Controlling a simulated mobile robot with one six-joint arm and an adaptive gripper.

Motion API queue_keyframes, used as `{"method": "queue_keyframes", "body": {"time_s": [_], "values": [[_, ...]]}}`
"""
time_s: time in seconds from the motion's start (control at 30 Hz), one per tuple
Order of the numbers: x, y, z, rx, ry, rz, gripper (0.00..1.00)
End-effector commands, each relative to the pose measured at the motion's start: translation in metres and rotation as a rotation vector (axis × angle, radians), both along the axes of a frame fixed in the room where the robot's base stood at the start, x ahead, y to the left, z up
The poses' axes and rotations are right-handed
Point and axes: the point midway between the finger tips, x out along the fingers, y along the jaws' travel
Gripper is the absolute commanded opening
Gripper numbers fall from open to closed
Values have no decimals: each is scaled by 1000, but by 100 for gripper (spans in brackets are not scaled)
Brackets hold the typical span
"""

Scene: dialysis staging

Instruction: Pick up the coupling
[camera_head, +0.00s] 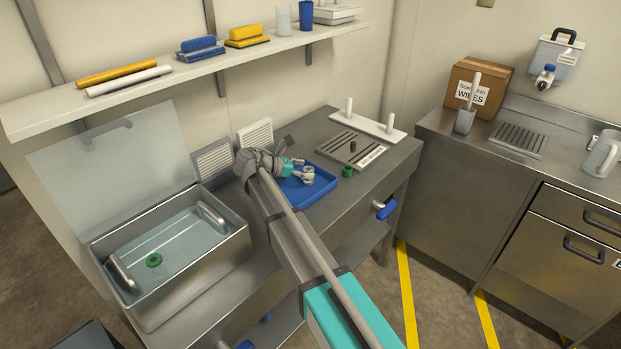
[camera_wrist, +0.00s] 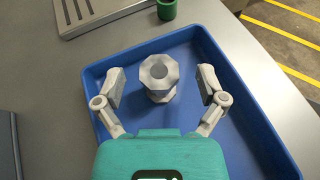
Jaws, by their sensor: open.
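The coupling (camera_wrist: 158,76) is a light grey fitting with a faceted flange and a round hole in its top. It stands in the blue tray (camera_wrist: 259,133), towards the tray's far side in the wrist view. My gripper (camera_wrist: 160,86) is open, with one finger on each side of the coupling and a visible gap on both sides. I cannot tell how high the fingertips are above the tray floor. In the head view the coupling (camera_head: 309,170) shows small beside my gripper (camera_head: 301,173), over the blue tray (camera_head: 318,190); my arm hides part of the tray.
A white base with two pegs (camera_head: 367,125) is behind. A steel bath (camera_head: 172,262) with an open lid and a green ring inside stands left. A shelf (camera_head: 190,68) runs above.

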Motion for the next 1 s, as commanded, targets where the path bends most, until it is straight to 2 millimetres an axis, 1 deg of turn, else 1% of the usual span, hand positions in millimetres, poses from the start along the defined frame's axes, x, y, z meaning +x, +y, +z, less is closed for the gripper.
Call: {"method": "queue_keyframes", "body": {"time_s": [0.4, 0.43, 0.57, 0.6, 0.67, 0.7, 0.77, 0.8, 0.83, 1.0], "values": [[0, 1, 0, 0, 0, 0, 90], [0, 1, 0, 0, 0, 0, 88], [0, 1, 0, 0, 0, 0, 64], [0, 1, 0, 0, 0, 0, 57], [0, 1, 0, 0, 0, 0, 46], [0, 1, 0, 0, 0, 0, 38], [0, 1, 0, 0, 0, 0, 27], [0, 1, 0, 0, 0, 0, 20], [0, 1, 0, 0, 0, 0, 17], [0, 1, 0, 0, 0, 0, 16]]}}
